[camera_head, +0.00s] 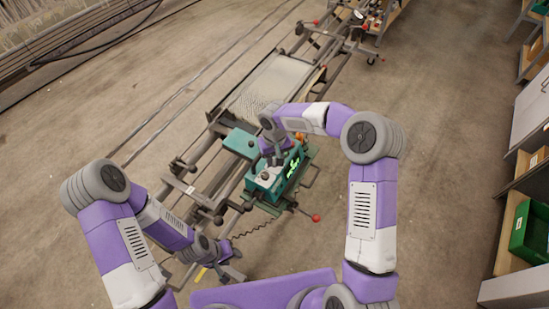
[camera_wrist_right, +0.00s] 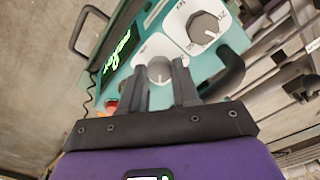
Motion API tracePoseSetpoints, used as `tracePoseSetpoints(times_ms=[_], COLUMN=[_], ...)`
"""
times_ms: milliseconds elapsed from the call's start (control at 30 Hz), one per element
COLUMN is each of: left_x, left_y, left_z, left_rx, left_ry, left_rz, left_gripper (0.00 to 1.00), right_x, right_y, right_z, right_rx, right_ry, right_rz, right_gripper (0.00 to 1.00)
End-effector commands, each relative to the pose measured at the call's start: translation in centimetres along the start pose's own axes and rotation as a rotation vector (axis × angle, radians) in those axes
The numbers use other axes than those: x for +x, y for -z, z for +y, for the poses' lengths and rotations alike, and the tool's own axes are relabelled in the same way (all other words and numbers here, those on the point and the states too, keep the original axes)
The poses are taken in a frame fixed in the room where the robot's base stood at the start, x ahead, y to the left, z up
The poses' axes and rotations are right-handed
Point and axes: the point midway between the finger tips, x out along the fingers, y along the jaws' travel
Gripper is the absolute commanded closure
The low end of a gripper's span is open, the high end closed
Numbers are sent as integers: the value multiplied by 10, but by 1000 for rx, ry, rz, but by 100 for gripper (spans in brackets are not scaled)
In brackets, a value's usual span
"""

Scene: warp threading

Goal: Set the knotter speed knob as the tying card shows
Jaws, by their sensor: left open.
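The teal knotter (camera_head: 262,186) stands on the frame in the middle of the head view. Its top carries a lit green display (camera_wrist_right: 118,48) and two grey knobs on white dial plates. The nearer knob (camera_wrist_right: 160,71) lies between the fingertips of my right gripper (camera_wrist_right: 161,66). The farther knob (camera_wrist_right: 203,24) is clear of the fingers. The dial lettering is too small to read, so I cannot tell which is the speed knob. I cannot tell whether the fingers touch the nearer knob. My left gripper (camera_head: 232,276) is open and empty, low and apart from the knotter. I cannot make out a tying card.
A red-orange button (camera_wrist_right: 112,104) sits beside the display. A black handle (camera_wrist_right: 88,28) sticks out from the knotter's side. A red-tipped lever (camera_head: 315,217) projects at the front right. Shelving with a green bin (camera_head: 530,232) stands at right. The floor between is clear.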

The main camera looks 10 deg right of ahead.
Motion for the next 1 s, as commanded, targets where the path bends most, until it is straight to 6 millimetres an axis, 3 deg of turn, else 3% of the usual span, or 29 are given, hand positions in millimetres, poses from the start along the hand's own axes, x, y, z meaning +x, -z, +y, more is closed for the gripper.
tracePoseSetpoints(times_ms=[33,133,567,1000], left_x=[0,0,1,2], left_y=[0,0,0,0], left_z=[0,0,0,-1], left_rx=[0,0,0,0], left_ry=[0,0,0,0], left_rz=[0,0,0,0], left_gripper=[57,57,57,57], right_x=[0,0,0,-1], right_y=[0,0,0,0], right_z=[0,0,0,0], right_rx=[0,0,-99,-478], right_ry=[0,0,-2,-1], right_rz=[0,-1,-1,0], right_gripper=[85,100,100,100])
